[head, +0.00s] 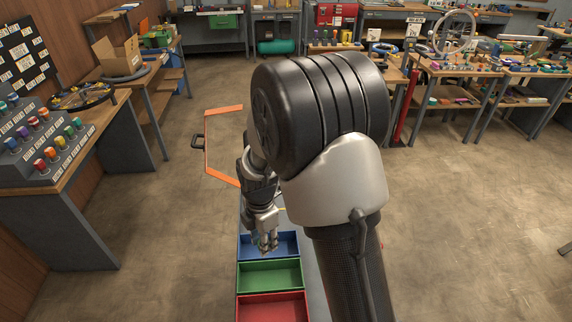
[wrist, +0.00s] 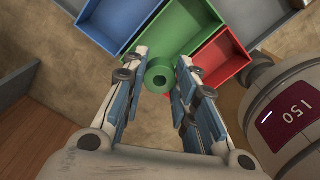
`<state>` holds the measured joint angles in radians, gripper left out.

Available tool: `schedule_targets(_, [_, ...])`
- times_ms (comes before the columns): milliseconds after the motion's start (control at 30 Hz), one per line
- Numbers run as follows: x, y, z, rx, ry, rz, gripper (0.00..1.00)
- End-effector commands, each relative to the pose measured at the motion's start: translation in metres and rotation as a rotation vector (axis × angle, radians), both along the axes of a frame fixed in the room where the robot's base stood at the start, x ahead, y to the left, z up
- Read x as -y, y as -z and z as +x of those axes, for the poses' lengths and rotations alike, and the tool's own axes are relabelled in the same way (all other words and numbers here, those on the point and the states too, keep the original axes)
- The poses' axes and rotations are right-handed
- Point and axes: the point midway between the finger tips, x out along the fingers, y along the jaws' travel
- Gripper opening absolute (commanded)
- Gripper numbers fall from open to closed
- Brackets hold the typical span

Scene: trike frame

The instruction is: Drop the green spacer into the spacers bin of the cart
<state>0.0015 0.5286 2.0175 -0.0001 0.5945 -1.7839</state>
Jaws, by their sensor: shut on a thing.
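The green bin (head: 270,275) and the red bin (head: 272,308) follow toward the bottom of the picture. No label shows which one is the spacers bin. The wrist view shows the spacer in front of the near end of the green bin (wrist: 178,25).
A workbench with coloured parts on a rack (head: 45,140) stands at the left. Benches with tools and parts (head: 455,70) line the back right. An orange-marked frame (head: 207,150) is on the floor behind the cart.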

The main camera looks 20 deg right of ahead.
Motion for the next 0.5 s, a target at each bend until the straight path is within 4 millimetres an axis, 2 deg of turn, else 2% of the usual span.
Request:
schedule_targets(33, [0.000, 0.009, 0.000, -0.001, 0.000, 0.000, 0.00])
schedule_targets(300, [0.000, 0.041, 0.000, -0.002, 0.002, 0.000, 0.00])
schedule_targets(500, [0.000, 0.050, 0.000, 0.000, 0.002, 0.000, 0.00])
